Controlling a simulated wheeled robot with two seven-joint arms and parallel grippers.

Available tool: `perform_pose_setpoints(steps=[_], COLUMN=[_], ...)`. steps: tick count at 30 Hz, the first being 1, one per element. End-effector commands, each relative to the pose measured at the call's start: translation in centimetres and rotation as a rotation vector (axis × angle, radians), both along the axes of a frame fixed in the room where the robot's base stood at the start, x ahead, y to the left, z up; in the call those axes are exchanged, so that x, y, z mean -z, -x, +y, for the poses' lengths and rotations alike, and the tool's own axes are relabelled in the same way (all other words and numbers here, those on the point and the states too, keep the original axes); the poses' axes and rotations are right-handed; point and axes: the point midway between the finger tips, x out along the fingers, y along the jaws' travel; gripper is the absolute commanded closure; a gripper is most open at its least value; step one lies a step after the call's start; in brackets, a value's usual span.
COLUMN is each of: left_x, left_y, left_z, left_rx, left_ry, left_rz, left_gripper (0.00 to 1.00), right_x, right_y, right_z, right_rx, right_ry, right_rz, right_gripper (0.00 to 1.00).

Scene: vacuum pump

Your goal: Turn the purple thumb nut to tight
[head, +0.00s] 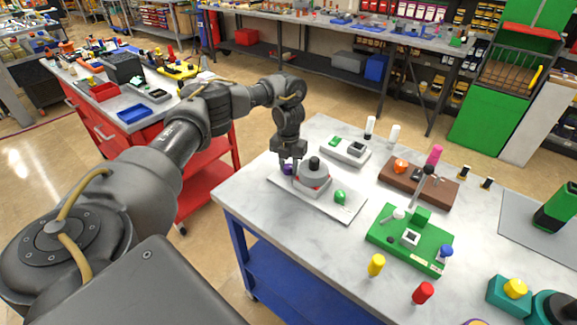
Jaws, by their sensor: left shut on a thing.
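The purple thumb nut (287,169) sits at the left side of the vacuum pump (312,179), a light grey round body with a black knob on top and a red mark low on its side. The pump stands on a pale grey plate (330,208) on the table. My left gripper (287,162) points down over the nut and is shut on it, covering part of it. A green knob (340,196) is on the same plate, right of the pump. My right gripper is out of the picture.
A green board (385,250) with a lever, a brown block (447,190) with an orange knob and a small grey unit (357,153) stand on the marble-topped table. Yellow (376,264) and red (423,293) pegs stand near the front edge. The table's left corner is bare.

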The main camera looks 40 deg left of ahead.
Motion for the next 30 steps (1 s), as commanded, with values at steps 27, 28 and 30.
perform_pose_setpoints(steps=[27,28,30], left_x=[0.1,0.1,0.1], left_y=[0.1,0.1,0.1], left_z=[0.0,0.0,0.0], left_rx=[0.715,0.725,0.745], left_ry=[0.001,0.001,0.001], left_rz=[0.003,0.003,0.003], left_gripper=[0.93,0.93,0.93], right_x=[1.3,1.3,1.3], right_y=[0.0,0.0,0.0], right_z=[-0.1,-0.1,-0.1], right_rx=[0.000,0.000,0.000], right_ry=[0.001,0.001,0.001], right_rz=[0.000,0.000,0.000], right_gripper=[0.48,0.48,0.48])
